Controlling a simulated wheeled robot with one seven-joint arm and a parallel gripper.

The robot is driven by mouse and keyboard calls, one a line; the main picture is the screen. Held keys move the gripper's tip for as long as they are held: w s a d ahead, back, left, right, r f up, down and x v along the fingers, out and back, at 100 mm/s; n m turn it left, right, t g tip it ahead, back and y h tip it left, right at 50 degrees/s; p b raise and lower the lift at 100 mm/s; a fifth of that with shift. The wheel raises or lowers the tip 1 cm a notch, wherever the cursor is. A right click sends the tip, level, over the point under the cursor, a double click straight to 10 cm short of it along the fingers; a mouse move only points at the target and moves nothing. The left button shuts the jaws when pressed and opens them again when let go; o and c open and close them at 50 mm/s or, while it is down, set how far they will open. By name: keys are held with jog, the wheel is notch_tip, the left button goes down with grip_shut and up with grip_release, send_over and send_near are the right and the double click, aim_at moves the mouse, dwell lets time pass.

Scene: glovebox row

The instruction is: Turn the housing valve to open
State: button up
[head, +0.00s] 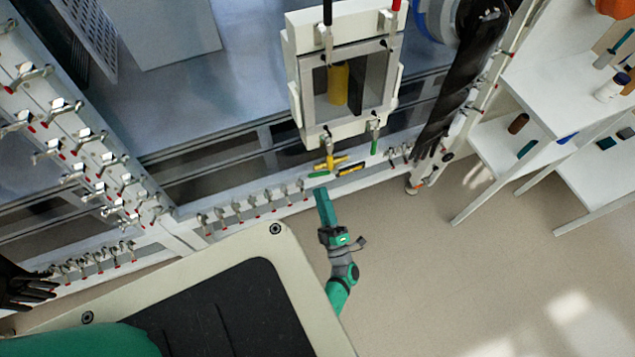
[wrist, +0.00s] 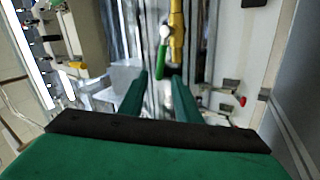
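The housing valve is a yellow brass body (head: 330,163) with a green lever handle (head: 319,174), low on the front of the white framed housing (head: 295,75). In the wrist view the brass body (wrist: 176,38) runs up and down, with the green handle (wrist: 163,55) beside it on the left. My gripper (head: 321,190) is just below the handle in the head view. In the wrist view my gripper (wrist: 160,78) shows two green fingers apart, with nothing held between them. The handle appears beyond the fingertips, in line with the gap; I see no clear contact.
A row of small toggle clamps (head: 254,203) lines the rail left of the valve. A black glove (head: 455,90) hangs to the right. White shelves (head: 545,95) stand at the far right. The floor (head: 440,255) right of my arm is clear.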

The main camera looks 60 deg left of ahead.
jog(key=v, duration=0.3)
jog(key=shift+d+f, duration=0.15)
jog(key=shift+d, duration=0.1)
